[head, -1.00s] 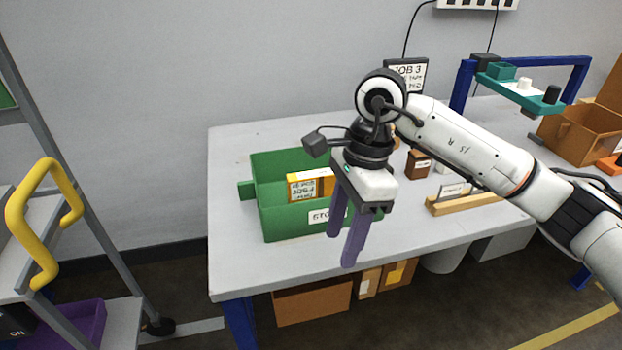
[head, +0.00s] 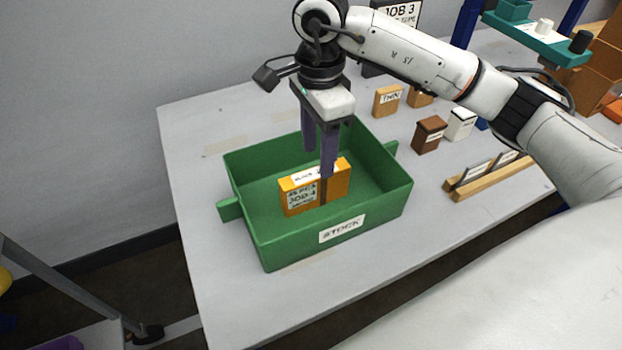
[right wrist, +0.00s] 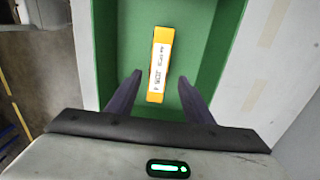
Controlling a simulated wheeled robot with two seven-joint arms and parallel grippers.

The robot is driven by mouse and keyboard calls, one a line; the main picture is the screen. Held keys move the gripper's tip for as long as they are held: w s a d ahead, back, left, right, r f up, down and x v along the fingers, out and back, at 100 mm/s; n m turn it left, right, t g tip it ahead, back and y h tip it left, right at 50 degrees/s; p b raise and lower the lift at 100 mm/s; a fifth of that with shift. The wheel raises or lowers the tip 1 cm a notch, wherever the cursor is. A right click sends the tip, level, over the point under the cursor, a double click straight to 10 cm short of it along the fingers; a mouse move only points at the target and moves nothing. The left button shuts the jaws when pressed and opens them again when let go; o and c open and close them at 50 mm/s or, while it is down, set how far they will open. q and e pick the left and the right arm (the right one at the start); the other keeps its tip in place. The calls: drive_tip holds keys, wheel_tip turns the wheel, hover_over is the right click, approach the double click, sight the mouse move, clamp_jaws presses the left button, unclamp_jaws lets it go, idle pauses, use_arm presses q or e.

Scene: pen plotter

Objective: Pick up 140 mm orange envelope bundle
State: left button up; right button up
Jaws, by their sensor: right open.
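The orange envelope bundle (head: 300,194) stands on edge inside the green stock bin (head: 262,243). It has a white label along its top and a "JOB 4" label on its front. In the right wrist view the bundle (right wrist: 156,88) lies lengthwise ahead of the fingers, between their lines. My right gripper (head: 318,164) points down over the bin, open and empty. One purple finger overlaps the bundle in the head view; I cannot tell whether they touch. In the right wrist view the gripper's fingertips (right wrist: 160,78) are spread wider than the bundle. My left gripper is not in view.
The bin's walls surround the bundle, with bare floor beside it. To the right on the table (head: 196,150) stand small tan, brown and white boxes, a wooden rack (head: 495,178) and a teal-topped blue frame (head: 535,38). A "JOB 3" sign (head: 398,14) stands behind.

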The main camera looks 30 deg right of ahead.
sight(315, 173)
drive_tip(key=f, duration=0.4)
drive_tip(key=f+p, duration=0.1)
drive_tip(key=f, duration=0.1)
drive_tip(key=shift+s+a+f, duration=0.15)
drive_tip(key=shift+a+f, duration=0.2)
clamp_jaws()
